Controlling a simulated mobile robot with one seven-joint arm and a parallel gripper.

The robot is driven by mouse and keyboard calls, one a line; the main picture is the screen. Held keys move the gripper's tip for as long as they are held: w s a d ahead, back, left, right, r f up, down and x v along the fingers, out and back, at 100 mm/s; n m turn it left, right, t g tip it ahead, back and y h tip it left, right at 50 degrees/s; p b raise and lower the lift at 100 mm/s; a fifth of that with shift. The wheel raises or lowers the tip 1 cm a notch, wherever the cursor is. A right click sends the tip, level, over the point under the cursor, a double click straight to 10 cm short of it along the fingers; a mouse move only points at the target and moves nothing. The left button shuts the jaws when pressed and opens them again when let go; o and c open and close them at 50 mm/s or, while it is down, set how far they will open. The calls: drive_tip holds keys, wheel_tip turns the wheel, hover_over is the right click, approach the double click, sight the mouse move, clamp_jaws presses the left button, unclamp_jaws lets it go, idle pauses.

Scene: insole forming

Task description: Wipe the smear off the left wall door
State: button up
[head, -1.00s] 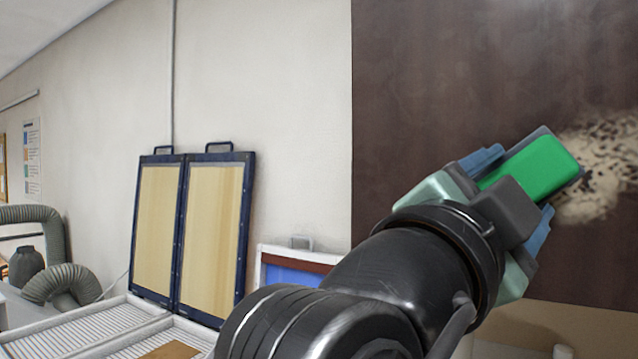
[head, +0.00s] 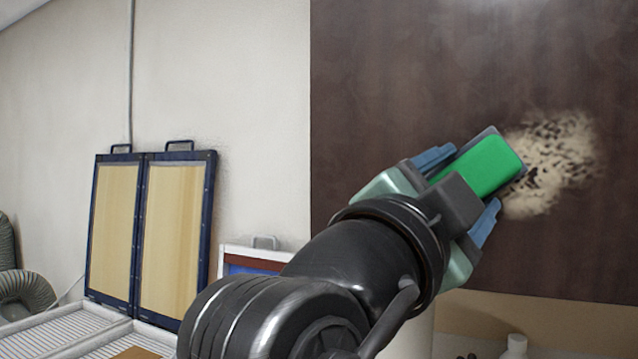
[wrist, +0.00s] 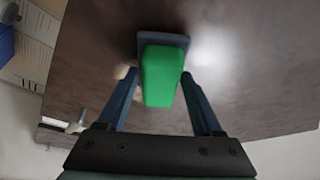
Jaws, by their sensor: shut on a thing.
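A dark brown door (head: 410,70) fills the right of the head view. A beige, dark-speckled smear (head: 562,150) is on it, right of my gripper. My gripper (head: 468,188) is shut on a green block with a grey pad (head: 484,166), its blue fingers on either side. The block's grey end points at the door and overlaps the smear's left edge in the head view. In the wrist view the green block (wrist: 161,75) sits between the fingers, its grey pad toward the brown surface; I cannot tell if it touches. A little beige shows beside it, the rest of the smear hidden there.
Two blue-framed panels (head: 142,295) with handles lean against the pale wall at left. White ribbed trays (head: 75,335) lie below them, and a grey hose (head: 25,292) is at far left. A white bottle (head: 515,347) stands below the door.

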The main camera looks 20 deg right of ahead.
drive_tip(key=shift+w+d, duration=0.2)
drive_tip(key=shift+d, duration=0.05)
